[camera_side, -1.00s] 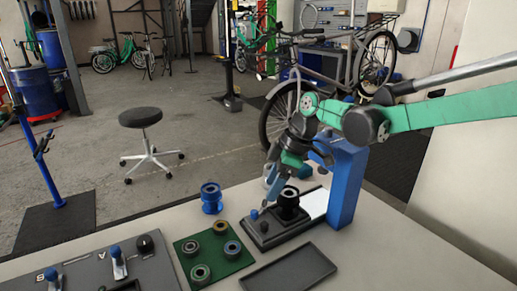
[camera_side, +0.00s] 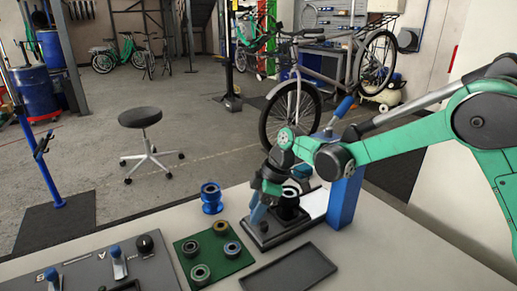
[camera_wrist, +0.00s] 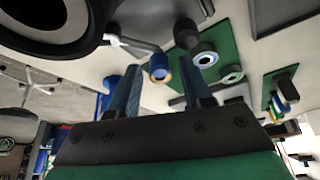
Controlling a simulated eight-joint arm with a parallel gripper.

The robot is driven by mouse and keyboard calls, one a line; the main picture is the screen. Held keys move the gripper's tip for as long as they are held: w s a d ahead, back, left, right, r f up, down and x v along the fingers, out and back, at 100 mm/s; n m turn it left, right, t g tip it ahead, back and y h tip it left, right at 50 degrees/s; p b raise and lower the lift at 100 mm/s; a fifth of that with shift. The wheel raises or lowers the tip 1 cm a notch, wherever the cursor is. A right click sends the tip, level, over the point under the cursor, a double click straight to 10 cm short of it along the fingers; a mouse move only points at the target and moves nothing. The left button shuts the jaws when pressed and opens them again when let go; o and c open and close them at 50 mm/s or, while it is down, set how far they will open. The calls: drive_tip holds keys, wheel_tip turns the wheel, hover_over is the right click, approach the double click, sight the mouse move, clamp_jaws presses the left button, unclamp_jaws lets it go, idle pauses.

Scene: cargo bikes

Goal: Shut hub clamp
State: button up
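The hub clamp has a dark base (camera_side: 276,235) on the bench at the foot of a blue column. A black hub (camera_side: 289,203) stands upright on it; its large dark round form (camera_wrist: 50,20) fills the wrist view's upper left. My gripper (camera_side: 258,214) is low at the base's left end, beside the hub. In the wrist view its two fingers (camera_wrist: 158,85) are apart. A blue-sided round piece (camera_wrist: 160,68) shows between the fingertips, with a pale bar running to it; I cannot tell whether they touch it. The side view hides most of the clamp's blue knobs behind the fingers.
A blue spool (camera_side: 210,199) stands left of the clamp. A green mat (camera_side: 196,258) with several rings lies in front of it, beside an empty dark tray (camera_side: 288,271). The blue column (camera_side: 345,195) rises right of the hub. A control panel (camera_side: 85,272) is at front left.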

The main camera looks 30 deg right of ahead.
clamp_jaws()
drive_tip(key=shift+w+m, duration=0.1)
drive_tip(key=shift+m, duration=0.3)
drive_tip(key=m, duration=0.1)
drive_tip(key=w+m+t, duration=0.1)
drive_tip(key=shift+a+m+h, duration=0.3)
drive_tip(key=m, duration=0.2)
drive_tip(key=w+m+t+h, duration=0.1)
drive_tip(key=shift+w+a+m, duration=0.1)
drive_tip(key=shift+a+m, duration=0.05)
drive_tip(key=shift+m, duration=0.25)
drive_tip(key=m, duration=0.1)
drive_tip(key=w+m+h, duration=0.1)
drive_tip(key=m+h, duration=0.1)
drive_tip(key=m, duration=0.1)
drive_tip(key=shift+w+d+t, duration=0.2)
drive_tip(key=shift+w+t, duration=0.05)
drive_tip(key=shift+t, duration=0.05)
drive_tip(key=shift+w+d+m+h, duration=0.15)
drive_tip(key=shift+w+m+h, duration=0.15)
drive_tip(key=shift+m, duration=0.65)
drive_tip(key=shift+w+d+m+h, duration=0.2)
drive_tip(key=shift+m+h, duration=0.1)
drive_tip(key=shift+m, duration=0.65)
